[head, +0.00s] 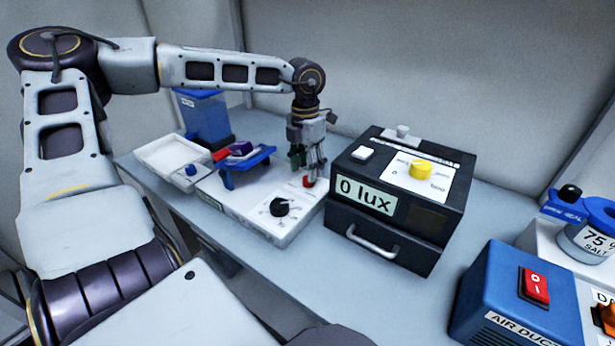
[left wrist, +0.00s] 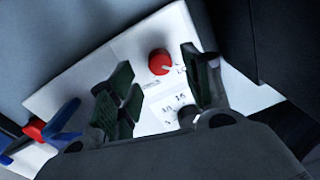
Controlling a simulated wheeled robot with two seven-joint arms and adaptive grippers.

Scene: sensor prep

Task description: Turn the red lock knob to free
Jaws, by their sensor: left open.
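The red lock knob (head: 308,181) sits on the white panel (head: 245,213), close to the left side of the black box. In the left wrist view the red knob (left wrist: 161,62) shows round, with a short pale mark at its lower right. My left gripper (head: 309,173) points down over the panel right at the knob. In the left wrist view its two green-padded fingers (left wrist: 160,85) are open and apart, and the knob lies beyond and between the tips. I cannot tell whether a finger touches it. My right gripper is out of view.
The black box (head: 345,222) reading "0 lux", with a yellow knob (head: 420,169) on top, stands close right of the gripper. A black knob (head: 280,207) and a blue clamp-like part (head: 245,163) are on the panel. A blue switch box (head: 515,300) stands front right.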

